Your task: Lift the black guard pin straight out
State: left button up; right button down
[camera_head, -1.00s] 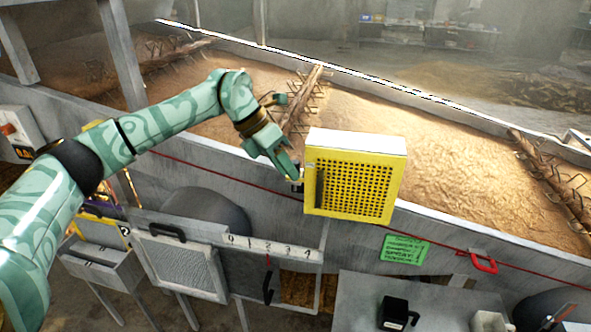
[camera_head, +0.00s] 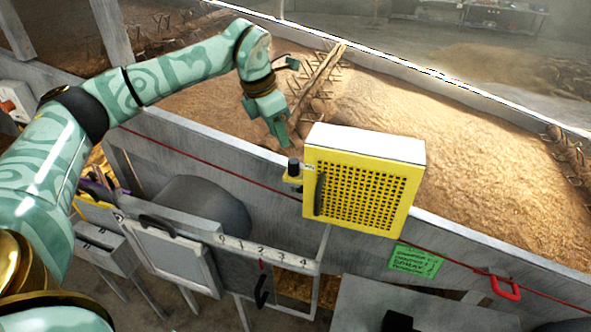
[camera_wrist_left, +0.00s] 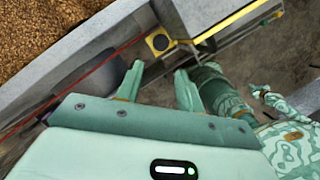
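The black guard pin (camera_head: 293,167) stands at the left side of the yellow guard (camera_head: 362,190), in a small yellow bracket (camera_head: 292,182). In the left wrist view, the pin (camera_wrist_left: 160,42) shows from above as a dark round top, with its bracket around it. My left gripper (camera_head: 284,137) is above the pin, slightly left of it, and apart from it. In the left wrist view, its fingers (camera_wrist_left: 158,80) are spread with nothing between them, and the pin lies beyond the fingertips. The pin's lower shaft is hidden.
The guard's perforated box, with a dark handle (camera_head: 319,194), is close to the right of my left gripper. A red cord (camera_head: 225,163) runs along the trough wall. Grain (camera_head: 420,140) and a spiked beam (camera_head: 318,80) lie behind.

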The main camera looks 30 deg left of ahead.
aim_at(291, 162)
pick_arm(q)
jog(key=x, duration=1.1)
jog(key=shift+w+d+r, duration=0.1)
jog(key=shift+w, duration=0.1)
jog(key=c, duration=0.8)
